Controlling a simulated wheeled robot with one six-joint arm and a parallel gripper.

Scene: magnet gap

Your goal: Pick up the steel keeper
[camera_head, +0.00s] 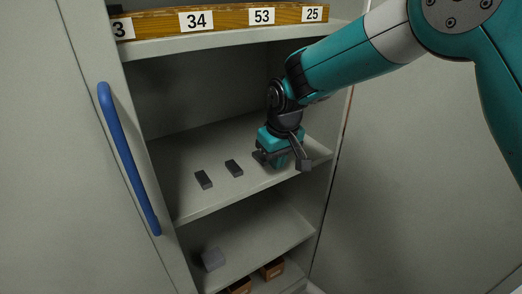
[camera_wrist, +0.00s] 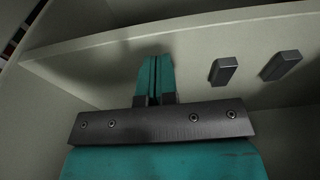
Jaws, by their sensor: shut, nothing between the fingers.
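Two dark grey bars lie apart on the middle shelf in the head view, a left one (camera_head: 203,179) and a right one (camera_head: 234,168). Both also show right of my fingers in the wrist view, one nearer (camera_wrist: 223,71) and one farther (camera_wrist: 281,65). A lighter grey block (camera_head: 213,259) rests on the lower shelf. I cannot tell which of these is the steel keeper. My gripper (camera_head: 279,165) is at the middle shelf, right of both bars. Its teal fingers (camera_wrist: 156,62) are together with nothing between them.
The middle shelf (camera_head: 192,207) has free room around the bars. Above it is a shelf with a wooden numbered strip (camera_head: 230,20). Brown boxes (camera_head: 272,268) stand at the bottom. A door with a blue handle (camera_head: 128,157) is at left; the cabinet's side wall bounds the right.

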